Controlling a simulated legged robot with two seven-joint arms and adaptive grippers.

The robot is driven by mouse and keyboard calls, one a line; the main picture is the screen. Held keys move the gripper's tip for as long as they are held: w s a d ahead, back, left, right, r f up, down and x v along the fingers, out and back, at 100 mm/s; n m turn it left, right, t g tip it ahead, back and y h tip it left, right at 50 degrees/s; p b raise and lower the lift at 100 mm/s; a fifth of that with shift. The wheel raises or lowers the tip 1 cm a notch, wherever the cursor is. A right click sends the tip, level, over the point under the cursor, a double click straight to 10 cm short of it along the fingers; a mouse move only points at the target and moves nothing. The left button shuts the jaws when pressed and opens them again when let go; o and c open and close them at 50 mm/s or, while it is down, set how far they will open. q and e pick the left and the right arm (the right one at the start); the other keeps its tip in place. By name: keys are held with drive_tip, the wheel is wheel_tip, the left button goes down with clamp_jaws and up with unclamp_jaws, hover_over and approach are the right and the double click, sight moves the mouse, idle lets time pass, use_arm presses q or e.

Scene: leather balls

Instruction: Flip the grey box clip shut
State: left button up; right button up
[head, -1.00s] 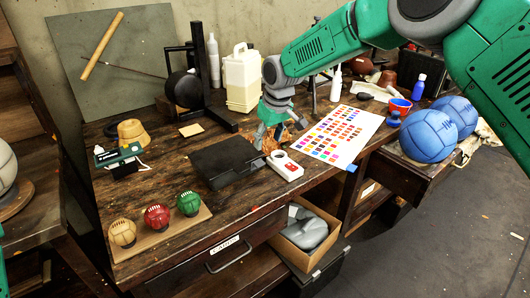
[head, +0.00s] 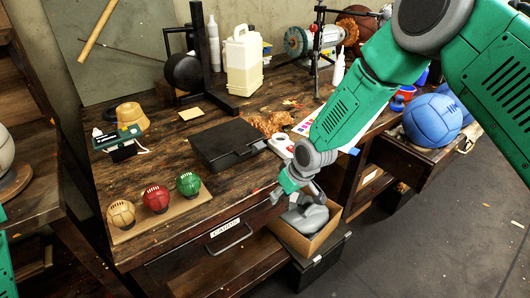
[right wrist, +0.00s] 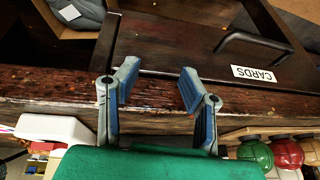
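The dark grey box (head: 222,140) lies flat on the workbench in the head view, with its lid down. A small part at its front right side (head: 250,152) may be the clip; it is too small to tell how it stands. My right gripper (head: 285,194) is in front of the bench's front edge, to the right of the box and apart from it. In the right wrist view the right gripper (right wrist: 158,68) has its two fingers spread with nothing between them. The box is not clearly visible there. My left gripper is out of view.
A card board (head: 165,212) with three small balls is left of the box. A white device (head: 280,146) is right of it. Below my right gripper is an open carton (head: 300,238). The drawer labelled CARDS (head: 225,228) is below the bench edge.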

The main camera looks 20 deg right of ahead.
sight(258, 145)
drive_tip(key=s+d+r+t+y+b, duration=0.1)
drive_tip(key=d+r+t+y+b, duration=0.45)
drive_tip(key=t, duration=0.75)
drive_tip(key=shift+h, duration=0.65)
drive_tip(key=x, duration=0.4)
drive_tip(key=a+b+x, duration=0.1)
drive_tip(key=x, duration=0.3)
drive_tip(key=r+b+x, duration=0.1)
drive_tip(key=x, duration=0.4)
drive_tip(key=shift+s+a+r, duration=0.15)
drive_tip(key=shift+s+a, duration=0.1)
drive_tip(key=shift+a, duration=0.05)
drive_tip(key=shift+w+a, duration=0.25)
drive_tip(key=shift+w, duration=0.45)
